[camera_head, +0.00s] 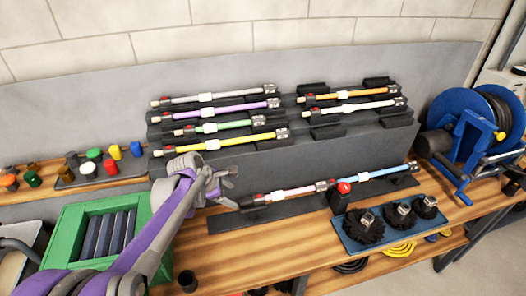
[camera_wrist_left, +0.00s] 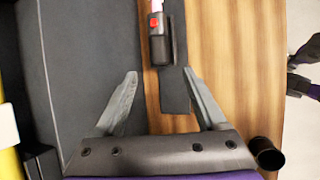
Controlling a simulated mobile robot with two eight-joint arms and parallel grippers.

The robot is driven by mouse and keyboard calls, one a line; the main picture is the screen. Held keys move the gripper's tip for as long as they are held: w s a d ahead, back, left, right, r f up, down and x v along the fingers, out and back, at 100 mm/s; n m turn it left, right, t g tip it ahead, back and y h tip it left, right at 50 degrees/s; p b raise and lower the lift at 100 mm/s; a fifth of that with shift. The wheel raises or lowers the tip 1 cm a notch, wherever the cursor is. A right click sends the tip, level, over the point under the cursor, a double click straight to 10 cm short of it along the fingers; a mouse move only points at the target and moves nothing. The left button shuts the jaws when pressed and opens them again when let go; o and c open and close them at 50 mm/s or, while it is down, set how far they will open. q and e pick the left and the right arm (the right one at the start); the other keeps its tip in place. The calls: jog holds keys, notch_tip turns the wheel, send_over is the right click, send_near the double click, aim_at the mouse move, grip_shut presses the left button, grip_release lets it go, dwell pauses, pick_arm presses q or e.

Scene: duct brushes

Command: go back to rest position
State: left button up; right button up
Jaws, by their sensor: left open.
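My left arm, purple and grey, reaches in from the lower left in the head view. Its left gripper (camera_head: 232,187) is over the workbench, at the left end of the lower dark holder (camera_head: 232,222). In the left wrist view the two grey fingers of the left gripper (camera_wrist_left: 160,76) are spread apart with nothing between them. The black end of a brush rod (camera_wrist_left: 158,45) lies just beyond the fingertips. This pink rod (camera_head: 285,194) rests on the holder in the head view, in line with a blue rod (camera_head: 385,173). I do not see my right gripper clearly.
A stepped rack (camera_head: 350,137) holds several coloured rods behind the gripper. A green bin (camera_head: 68,222) is below the left arm. A blue tray (camera_head: 352,246) with black brush heads and a blue hose reel (camera_head: 462,125) stand to the right. A small dark cup (camera_head: 188,281) is at the front.

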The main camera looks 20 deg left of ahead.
pick_arm(q)
jog(key=s+d+f+m+y, duration=0.1)
jog(key=s+d+m, duration=0.2)
jog(key=s+m, duration=0.8)
jog(key=s+d+f+m+y, duration=0.1)
jog(key=s+d+m, duration=0.3)
jog(key=s+m, duration=0.8)
jog(key=shift+s+d+y, duration=0.2)
jog(key=shift+s+y, duration=0.3)
jog(key=shift+s, duration=0.4)
jog(key=shift+f, duration=0.1)
